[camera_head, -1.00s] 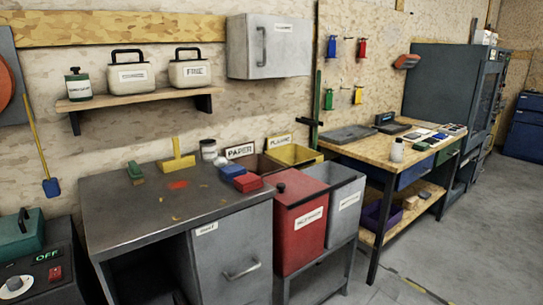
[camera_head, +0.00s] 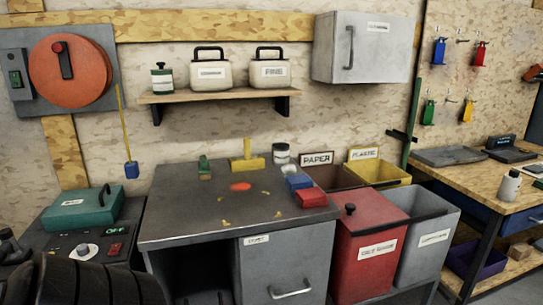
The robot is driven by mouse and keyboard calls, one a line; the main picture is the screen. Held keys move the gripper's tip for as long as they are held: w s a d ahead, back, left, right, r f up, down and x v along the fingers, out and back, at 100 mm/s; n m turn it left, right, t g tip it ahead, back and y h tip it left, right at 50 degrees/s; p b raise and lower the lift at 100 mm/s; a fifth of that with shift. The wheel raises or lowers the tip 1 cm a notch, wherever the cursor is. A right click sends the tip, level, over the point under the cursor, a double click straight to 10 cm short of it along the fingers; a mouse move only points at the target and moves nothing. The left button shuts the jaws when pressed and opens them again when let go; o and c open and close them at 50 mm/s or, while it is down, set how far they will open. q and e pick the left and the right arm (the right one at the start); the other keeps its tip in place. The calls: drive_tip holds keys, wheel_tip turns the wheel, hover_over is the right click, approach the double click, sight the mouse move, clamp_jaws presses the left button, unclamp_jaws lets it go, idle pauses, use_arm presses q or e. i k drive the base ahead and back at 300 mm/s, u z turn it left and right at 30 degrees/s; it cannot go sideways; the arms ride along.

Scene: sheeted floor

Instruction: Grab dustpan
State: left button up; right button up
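No thing in view is labelled as a dustpan, and I cannot tell for sure which one it is. A yellow tool (camera_head: 247,160) with a wide flat base and an upright handle stands at the back of the grey metal table (camera_head: 180,207). A small green brush-like object (camera_head: 205,168) lies to its left. A long yellow-handled tool with a blue end (camera_head: 131,170) hangs on the wall at the left. A dark ribbed part, probably of my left arm, shows at the bottom left. Neither gripper is in view.
Blue (camera_head: 298,183) and red (camera_head: 311,197) blocks lie at the table's right side, and orange and yellow scraps in its middle. A red bin (camera_head: 370,235) and a grey bin (camera_head: 425,235) stand to the right. A green case (camera_head: 82,209) sits at the left.

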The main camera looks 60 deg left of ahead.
sight(249, 164)
drive_tip(key=i, duration=1.55)
drive_tip(key=u, duration=2.7)
